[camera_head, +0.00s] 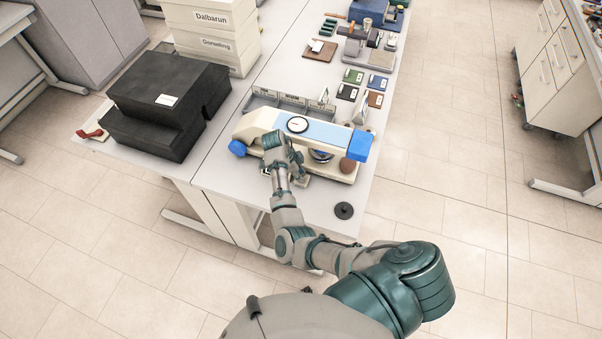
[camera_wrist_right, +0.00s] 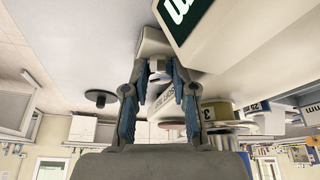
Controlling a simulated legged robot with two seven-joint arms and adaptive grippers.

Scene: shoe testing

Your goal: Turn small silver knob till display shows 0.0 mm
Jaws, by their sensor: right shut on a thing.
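The cream and light-blue testing machine (camera_head: 256,122) stands on the white table, with a round dial on top and bright blue parts at both ends. My right gripper (camera_head: 275,146) is at its near side, left of the middle. In the right wrist view the gripper (camera_wrist_right: 159,72) has its fingers on both sides of a small silver knob (camera_wrist_right: 159,78) on a cream housing and is shut on it. A green display (camera_wrist_right: 184,14) with white characters is cut off at the top edge, so its reading cannot be told. My left gripper is not in view.
A black disc (camera_head: 344,210) lies on the table near its front right corner. Black blocks (camera_head: 165,92) and stacked white boxes (camera_head: 212,40) stand at the left. Small coloured pads and another device (camera_head: 361,45) are farther back.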

